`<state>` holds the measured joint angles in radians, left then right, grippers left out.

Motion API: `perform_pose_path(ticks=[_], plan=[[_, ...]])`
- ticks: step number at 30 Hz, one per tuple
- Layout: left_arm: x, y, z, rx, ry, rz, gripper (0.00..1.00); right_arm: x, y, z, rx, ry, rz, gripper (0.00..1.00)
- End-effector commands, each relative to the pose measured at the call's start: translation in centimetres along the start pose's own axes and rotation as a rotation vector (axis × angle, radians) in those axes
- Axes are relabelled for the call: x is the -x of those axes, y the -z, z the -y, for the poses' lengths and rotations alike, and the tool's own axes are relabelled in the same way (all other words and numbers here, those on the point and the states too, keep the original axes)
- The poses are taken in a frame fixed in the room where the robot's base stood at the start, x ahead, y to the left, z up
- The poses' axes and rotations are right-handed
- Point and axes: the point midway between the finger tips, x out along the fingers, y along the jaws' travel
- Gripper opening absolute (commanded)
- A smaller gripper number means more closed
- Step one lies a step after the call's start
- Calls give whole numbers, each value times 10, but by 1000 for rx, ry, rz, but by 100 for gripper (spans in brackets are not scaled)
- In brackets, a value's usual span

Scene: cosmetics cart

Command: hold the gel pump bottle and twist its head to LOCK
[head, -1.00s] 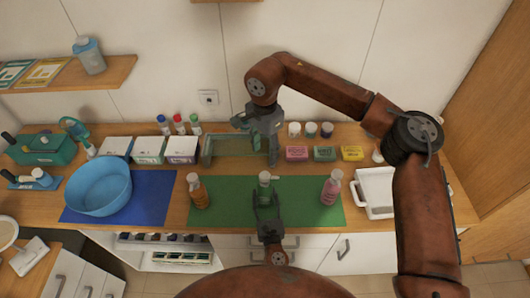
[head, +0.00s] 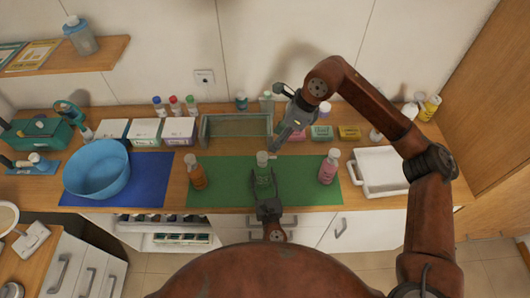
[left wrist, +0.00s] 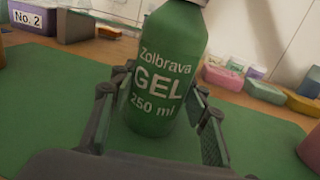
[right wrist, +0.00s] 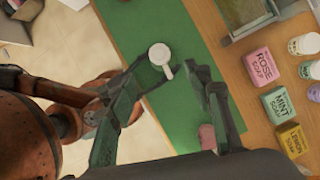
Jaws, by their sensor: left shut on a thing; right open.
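The green gel pump bottle (head: 263,172) stands upright on the green mat (head: 225,182). Its label reads "Zolbrava GEL 250 ml" in the left wrist view (left wrist: 166,75). My left gripper (head: 264,187) is shut around the bottle's body from the front, with a finger on each side. The white pump head (right wrist: 160,54) shows from above in the right wrist view, its short nozzle pointing down the picture. My right gripper (right wrist: 185,82) is open and above the bottle, with the head near its left finger. Any lock mark is too small to see.
An orange bottle (head: 197,177) stands to the left on the mat and a pink bottle (head: 328,168) to the right. Soap boxes (head: 321,133) and a glass-like tray (head: 236,126) lie behind. A white tray (head: 365,187) is at right, a blue bowl (head: 97,170) at left.

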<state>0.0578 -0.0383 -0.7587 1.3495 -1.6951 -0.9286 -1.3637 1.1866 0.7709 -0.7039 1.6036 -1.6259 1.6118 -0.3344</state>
Motion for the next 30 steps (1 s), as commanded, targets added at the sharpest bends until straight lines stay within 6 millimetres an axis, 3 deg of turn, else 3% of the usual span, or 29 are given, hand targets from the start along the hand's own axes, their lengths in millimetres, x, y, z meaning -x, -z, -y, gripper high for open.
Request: perform_pose_path(ticks=[9,15,21,30], plan=[[0,1,0,0,0,-1,9,-63,0,-2,3,-6,-1,46],[0,1,0,0,0,-1,9,-93,0,-1,3,-3,-1,46],[0,1,0,0,-1,-1,9,-105,0,-1,4,-1,-1,46],[0,1,-1,-1,-1,-1,9,-106,0,0,4,-1,-2,44]])
